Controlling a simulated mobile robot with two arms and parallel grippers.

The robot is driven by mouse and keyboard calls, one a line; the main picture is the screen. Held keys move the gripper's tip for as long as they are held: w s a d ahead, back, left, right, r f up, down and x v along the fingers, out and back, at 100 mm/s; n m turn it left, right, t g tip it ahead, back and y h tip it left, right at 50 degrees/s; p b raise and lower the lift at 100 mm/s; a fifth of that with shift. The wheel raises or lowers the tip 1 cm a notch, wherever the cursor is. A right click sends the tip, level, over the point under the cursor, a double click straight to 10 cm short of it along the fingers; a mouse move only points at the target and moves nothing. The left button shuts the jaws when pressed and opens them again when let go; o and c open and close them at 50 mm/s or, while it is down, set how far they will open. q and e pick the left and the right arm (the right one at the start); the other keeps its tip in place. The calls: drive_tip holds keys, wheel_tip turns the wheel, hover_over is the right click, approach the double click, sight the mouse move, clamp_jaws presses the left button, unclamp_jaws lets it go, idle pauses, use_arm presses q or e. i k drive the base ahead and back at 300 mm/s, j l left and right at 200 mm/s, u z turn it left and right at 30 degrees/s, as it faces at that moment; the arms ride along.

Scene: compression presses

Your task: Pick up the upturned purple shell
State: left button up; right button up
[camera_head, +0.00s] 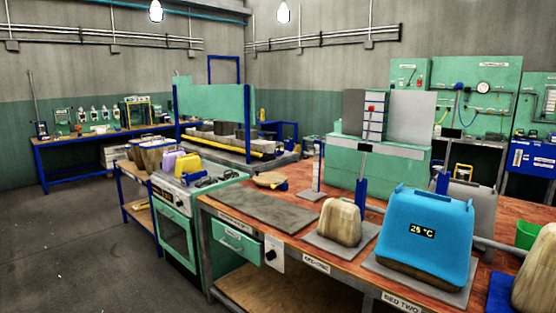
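A small purple shell (170,160) stands at the far left of the scene, on or beside the green oven-like unit. It is partly hidden behind a yellow shell (187,165). It is too small to tell clearly which way up it sits. Neither of my grippers shows in the head view, and nothing is seen touching the purple shell.
A wooden workbench (290,197) fills the right foreground. It carries a large blue shell (425,225) reading 25 °C and a tan wooden form (340,222). The green oven unit (176,228) stands beyond its left end. Open grey floor (75,240) lies at the left.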

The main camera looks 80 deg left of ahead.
sight(169, 158)
drive_tip(key=u, duration=3.45)
